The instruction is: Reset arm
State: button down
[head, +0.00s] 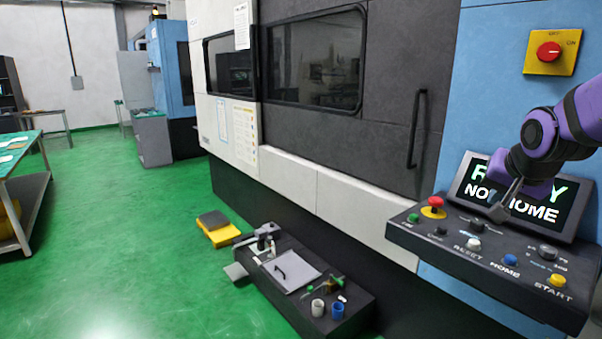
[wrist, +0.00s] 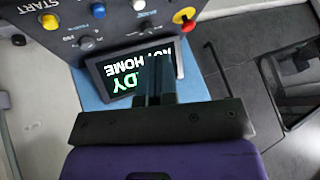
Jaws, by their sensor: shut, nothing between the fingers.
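My purple arm comes in from the right in the head view, and my gripper (head: 507,203) is shut and empty. It is in front of the screen and above the control panel (head: 450,246). The screen (head: 467,184) shows partly covered text with "NO" and "HOME". The panel carries a white RESET button (head: 473,244), a blue HOME button (head: 510,260), a yellow START button (head: 557,280) and a red emergency knob (head: 435,203). In the wrist view my gripper (wrist: 155,85) covers part of the screen (wrist: 125,75).
A yellow and red switch (head: 550,51) is on the blue wall above. The machine door with a black handle (head: 417,130) is to the left. A low dark bench (head: 345,310) with tools and cups stands on the green floor. Open floor lies further left.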

jog(key=s+a+r+n+g, duration=0.1)
jog(key=s+a+r+n, duration=0.1)
jog(key=s, duration=0.8)
jog(key=s+a+r+n+g+y, duration=0.1)
jog(key=s+a+n, duration=0.4)
jog(key=s, duration=0.6)
jog(key=shift+a+r, duration=0.15)
jog(key=shift+r, duration=0.2)
dwell(0.7)
